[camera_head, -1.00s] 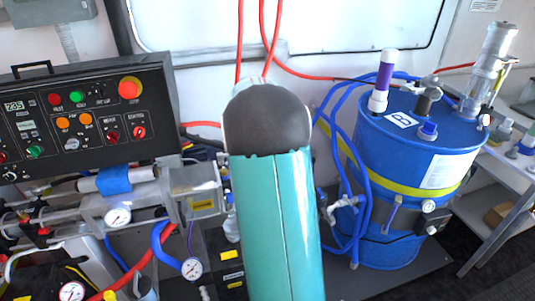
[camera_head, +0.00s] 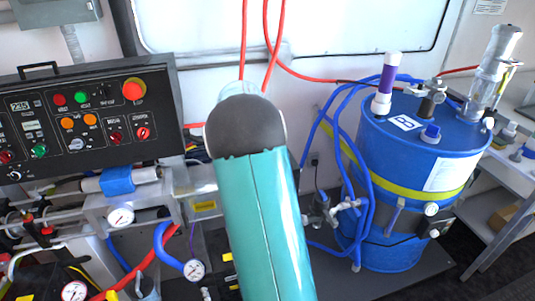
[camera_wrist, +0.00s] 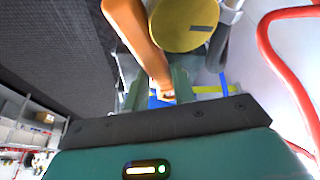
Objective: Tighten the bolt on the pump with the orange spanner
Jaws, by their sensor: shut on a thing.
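In the wrist view the orange spanner (camera_wrist: 141,38) is held between the fingers of my gripper (camera_wrist: 160,84). Its long orange body runs from the fingers up to the top left of the picture. A round, dull yellow end of a cylinder (camera_wrist: 184,24) is close beside the spanner, on its right; I cannot tell whether they touch. In the head view my teal arm hides the gripper and the spanner. I cannot make out the bolt in either view, nor tell surely which part is the pump.
A black control panel (camera_head: 60,110) with gauges and hoses below is at left. A blue drum (camera_head: 400,165) with blue hoses stands at right, beside a shelf (camera_head: 505,200). Red hoses (camera_head: 272,40) hang behind my arm. A red tube (camera_wrist: 285,70) curves close by in the wrist view.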

